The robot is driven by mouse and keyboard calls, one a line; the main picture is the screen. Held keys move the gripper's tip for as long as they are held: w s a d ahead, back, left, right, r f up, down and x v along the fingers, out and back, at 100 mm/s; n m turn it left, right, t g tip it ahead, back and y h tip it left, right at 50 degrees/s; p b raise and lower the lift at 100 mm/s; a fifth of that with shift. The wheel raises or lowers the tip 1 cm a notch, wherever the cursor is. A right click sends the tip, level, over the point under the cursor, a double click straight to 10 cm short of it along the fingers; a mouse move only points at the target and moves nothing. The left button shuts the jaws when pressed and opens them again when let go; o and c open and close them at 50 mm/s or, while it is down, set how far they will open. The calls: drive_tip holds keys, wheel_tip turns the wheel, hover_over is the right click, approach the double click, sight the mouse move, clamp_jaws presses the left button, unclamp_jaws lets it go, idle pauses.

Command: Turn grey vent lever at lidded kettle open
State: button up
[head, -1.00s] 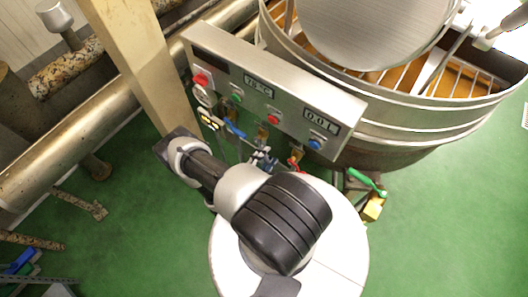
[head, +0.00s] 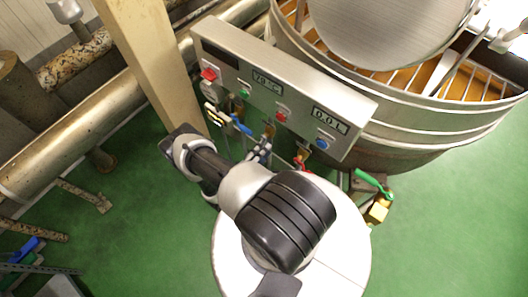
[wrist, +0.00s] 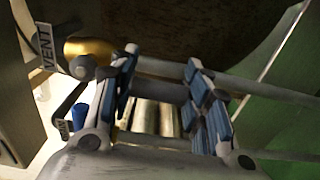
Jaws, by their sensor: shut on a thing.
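The kettle (head: 430,128) stands at the upper right, with its round metal lid (head: 385,25) raised over an orange inside. In the wrist view a VENT tag (wrist: 45,48) hangs beside a brass valve (wrist: 92,47). The grey vent lever (wrist: 160,68) runs sideways from this valve, across the space between my fingers. My gripper (wrist: 165,90) has blue-padded fingers, a gap apart, shut on the lever; the fingers hide parts of it. In the head view my gripper (head: 259,152) shows small below the control box, and the lever cannot be made out there.
The control box (head: 285,88) with buttons and displays sits just above my gripper. Close by are a blue lever (head: 241,125), a red one (head: 301,163) and a green-handled brass valve (head: 376,208). A beige post (head: 150,70) and pipes stand left. Green floor is clear right.

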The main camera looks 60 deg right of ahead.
drive_tip(key=shift+w, duration=0.1)
idle(0.3)
drive_tip(key=o, duration=1.5)
drive_tip(key=shift+o, duration=0.2)
drive_tip(key=w+a, duration=0.1)
drive_tip(key=a, duration=1.1)
drive_tip(key=shift+w, duration=0.15)
